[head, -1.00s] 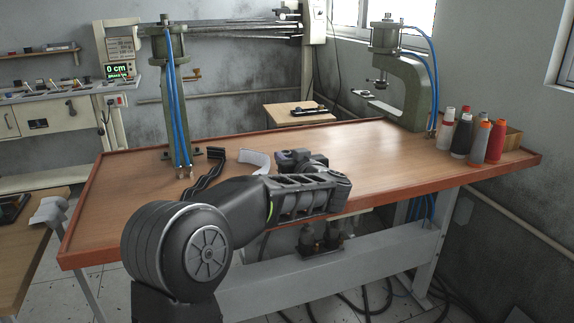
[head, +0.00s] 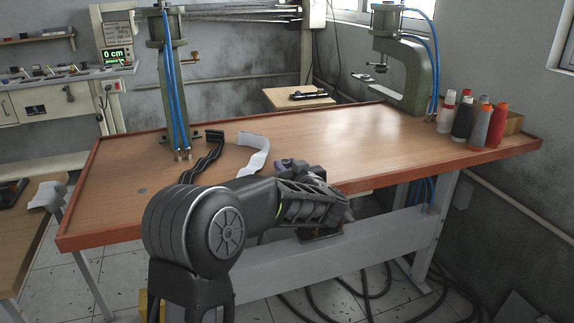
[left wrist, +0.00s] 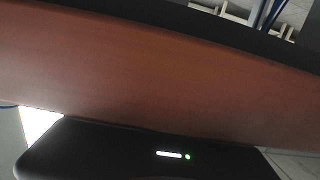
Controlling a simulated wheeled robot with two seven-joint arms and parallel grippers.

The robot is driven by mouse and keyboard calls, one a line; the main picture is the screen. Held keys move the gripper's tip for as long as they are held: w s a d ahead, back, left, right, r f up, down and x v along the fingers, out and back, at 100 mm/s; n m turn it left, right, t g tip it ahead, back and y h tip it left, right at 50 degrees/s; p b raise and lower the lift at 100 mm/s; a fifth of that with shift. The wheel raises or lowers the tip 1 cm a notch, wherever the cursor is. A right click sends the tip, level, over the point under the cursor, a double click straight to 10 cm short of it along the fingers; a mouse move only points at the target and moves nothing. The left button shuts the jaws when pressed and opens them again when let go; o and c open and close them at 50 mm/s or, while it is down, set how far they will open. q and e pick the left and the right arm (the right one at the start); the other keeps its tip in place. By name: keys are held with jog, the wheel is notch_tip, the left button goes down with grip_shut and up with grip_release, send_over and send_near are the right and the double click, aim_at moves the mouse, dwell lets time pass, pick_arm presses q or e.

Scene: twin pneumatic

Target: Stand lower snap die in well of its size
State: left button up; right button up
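No lower snap die or well can be made out for certain. A small flat grey disc (head: 142,189) lies on the left of the bench top; it is too small to identify. My left arm reaches right across the bench's front edge, with dark parts of my left gripper (head: 300,168) showing behind the forearm; its fingertips cannot be made out. The left wrist view is filled by a close red-brown surface, with a dark housing bearing a green light below; no fingers or held thing show. My right gripper is not in view.
The wooden bench (head: 340,140) has a raised red-brown rim. A left green press (head: 175,100) and a right green press (head: 420,85) stand on it. Black strips (head: 203,158) and a pale strip (head: 254,152) lie near the left press. Thread cones (head: 463,121) stand at right.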

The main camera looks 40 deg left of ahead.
pick_arm(q)
jog(key=o, duration=0.4)
jog(key=shift+f+b, duration=0.1)
jog(key=shift+b, duration=0.55)
jog(key=p+v, duration=0.1)
jog(key=v, duration=0.7)
jog(key=shift+o, duration=0.2)
jog(key=shift+w, duration=0.1)
